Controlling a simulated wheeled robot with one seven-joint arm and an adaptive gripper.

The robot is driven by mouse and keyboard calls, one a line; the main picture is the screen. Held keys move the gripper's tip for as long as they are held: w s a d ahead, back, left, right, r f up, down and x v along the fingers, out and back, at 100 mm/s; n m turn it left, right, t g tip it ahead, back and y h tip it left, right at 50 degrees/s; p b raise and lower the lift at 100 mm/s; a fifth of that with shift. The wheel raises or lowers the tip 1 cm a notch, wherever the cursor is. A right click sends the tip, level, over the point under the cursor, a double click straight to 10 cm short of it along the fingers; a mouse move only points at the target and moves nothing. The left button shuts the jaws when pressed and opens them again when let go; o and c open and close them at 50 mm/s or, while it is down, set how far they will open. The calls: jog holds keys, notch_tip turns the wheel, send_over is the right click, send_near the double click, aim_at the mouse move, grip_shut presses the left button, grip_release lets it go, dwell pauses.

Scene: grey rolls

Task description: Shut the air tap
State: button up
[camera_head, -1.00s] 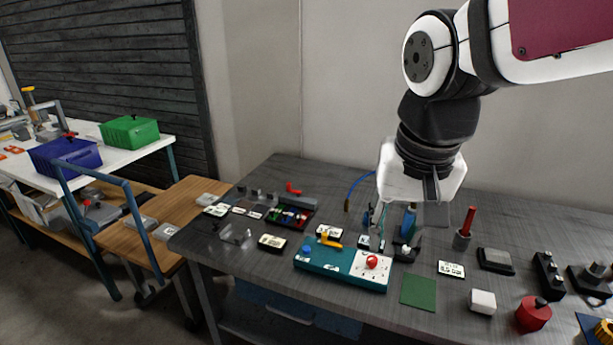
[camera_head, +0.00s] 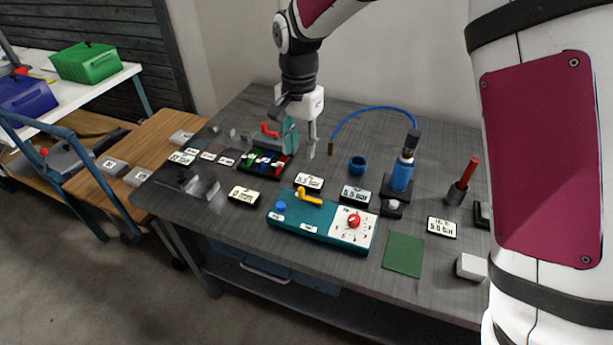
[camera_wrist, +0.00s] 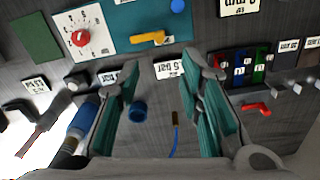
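A red lever handle (camera_head: 270,128) stands at the back of the dark table, just left of my gripper. It also shows in the wrist view (camera_wrist: 257,109), to the right of the right finger and outside the gap. A yellow lever (camera_head: 309,196) sits on a teal panel box (camera_head: 290,212); the wrist view shows it too (camera_wrist: 148,38). I cannot tell for sure which lever is the air tap. My gripper (camera_head: 301,148) points down above the table, open and empty. In the wrist view its fingers (camera_wrist: 165,72) are well apart. The gripper partly hides the red lever's base.
A blue cup (camera_head: 357,165) and a tray of coloured pieces (camera_head: 265,162) stand close by. The panel also has a red knob (camera_head: 354,220). A green mat (camera_head: 403,254) lies at front.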

aim_at(301, 188)
notch_tip(301, 188, down, 13)
jog(key=shift+f+p, duration=0.15)
jog(key=shift+p, duration=0.3)
grip_shut()
